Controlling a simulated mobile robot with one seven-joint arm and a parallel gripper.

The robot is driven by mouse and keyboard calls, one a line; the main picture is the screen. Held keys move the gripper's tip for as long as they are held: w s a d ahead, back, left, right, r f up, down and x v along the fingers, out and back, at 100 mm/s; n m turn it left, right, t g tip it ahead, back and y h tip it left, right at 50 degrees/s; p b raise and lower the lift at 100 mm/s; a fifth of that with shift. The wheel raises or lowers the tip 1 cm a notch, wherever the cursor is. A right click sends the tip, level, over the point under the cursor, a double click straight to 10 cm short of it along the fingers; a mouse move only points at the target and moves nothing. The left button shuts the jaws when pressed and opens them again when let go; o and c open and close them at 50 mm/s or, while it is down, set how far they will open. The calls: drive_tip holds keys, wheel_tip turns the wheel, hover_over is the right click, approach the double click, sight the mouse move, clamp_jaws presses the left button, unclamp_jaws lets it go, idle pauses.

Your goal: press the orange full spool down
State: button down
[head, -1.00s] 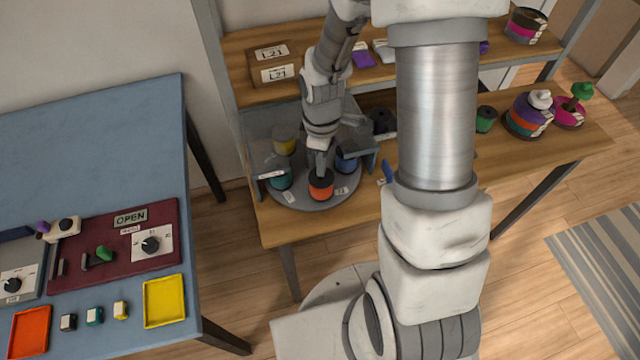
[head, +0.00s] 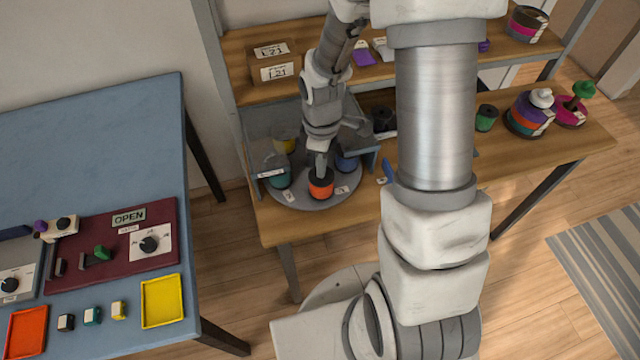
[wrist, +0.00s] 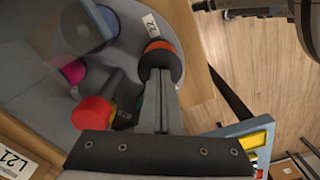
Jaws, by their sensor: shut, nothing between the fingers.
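The orange full spool (head: 321,190), with dark ends, stands upright on the grey round turntable (head: 296,201) near its front edge. My gripper (head: 320,173) points down at it from above, with its fingers together and its tips at the spool's dark top. In the wrist view the closed fingers (wrist: 163,88) end over the dark top of the orange spool (wrist: 160,45) and hide part of it. They look to be touching the top, but I cannot tell whether they press on it.
Teal (head: 280,181), yellow (head: 284,146) and blue (head: 346,164) spools stand around the turntable. A grey housing (head: 366,152) stands close behind and to the right. A blue table (head: 90,150) with control panels stands at left.

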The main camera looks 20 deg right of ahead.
drive_tip(key=shift+f+b, duration=0.45)
drive_tip(key=shift+f, duration=0.2)
drive_tip(key=shift+r, duration=0.15)
wheel_tip(320, 180, up, 8)
drive_tip(key=p, duration=0.6)
drive_tip(key=shift+p, duration=0.35)
drive_tip(key=s+r+m+t, duration=0.3)
drive_tip(key=r+m, duration=0.2)
drive_tip(key=r, duration=1)
drive_tip(key=s+r+m+t, duration=0.2)
drive_tip(key=s+r+m, duration=0.5)
drive_tip(key=s+r, duration=0.3)
drive_tip(key=shift+s+r+t, duration=0.25)
drive_tip(key=shift+s+t, duration=0.05)
drive_tip(key=shift+s, duration=0.15)
idle(0.3)
